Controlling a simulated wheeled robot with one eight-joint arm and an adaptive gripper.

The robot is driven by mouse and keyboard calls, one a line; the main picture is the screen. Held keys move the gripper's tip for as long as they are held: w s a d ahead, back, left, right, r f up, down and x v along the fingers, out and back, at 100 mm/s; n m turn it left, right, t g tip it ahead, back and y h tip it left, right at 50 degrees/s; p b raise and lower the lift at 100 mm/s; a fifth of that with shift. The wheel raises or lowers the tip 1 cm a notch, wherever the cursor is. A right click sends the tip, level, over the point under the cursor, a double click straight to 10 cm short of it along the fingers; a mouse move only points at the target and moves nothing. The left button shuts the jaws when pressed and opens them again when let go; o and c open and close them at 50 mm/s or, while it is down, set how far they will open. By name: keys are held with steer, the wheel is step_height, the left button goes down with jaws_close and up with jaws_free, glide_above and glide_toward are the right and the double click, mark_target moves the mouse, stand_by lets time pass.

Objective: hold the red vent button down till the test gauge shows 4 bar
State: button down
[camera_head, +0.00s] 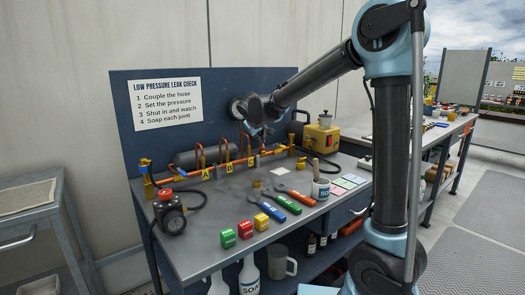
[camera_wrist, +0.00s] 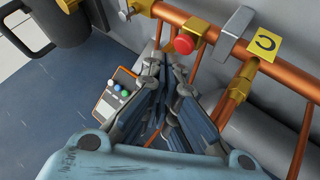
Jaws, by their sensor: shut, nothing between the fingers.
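The red vent button (camera_wrist: 184,44) sits on a brass fitting of the copper pipe, in the upper middle of the wrist view. My gripper (camera_wrist: 167,58) is shut and empty. Its fingertips are just left of and below the button in that view; I cannot tell whether they touch it. In the head view my gripper (camera_head: 258,130) is at the right part of the pipe rig, and I cannot make out the button there. A handheld device with an orange edge and coloured buttons (camera_wrist: 117,95), perhaps the test gauge, lies left of my fingers; no reading is legible.
The copper pipe rig (camera_head: 222,165) runs along the bench back. A regulator with a red knob (camera_head: 166,194) stands at the left. A yellow unit (camera_head: 322,137) stands right of my gripper.

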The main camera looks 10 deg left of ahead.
steer(key=shift+r, duration=2.45)
steer(key=shift+r, duration=0.1)
stand_by(1.2)
step_height(320, 180, up, 4)
steer(key=shift+f, duration=0.25)
steer(key=shift+f, duration=0.1)
steer(key=shift+f, duration=4.3)
steer(key=shift+f, duration=0.1)
steer(key=shift+f, duration=0.3)
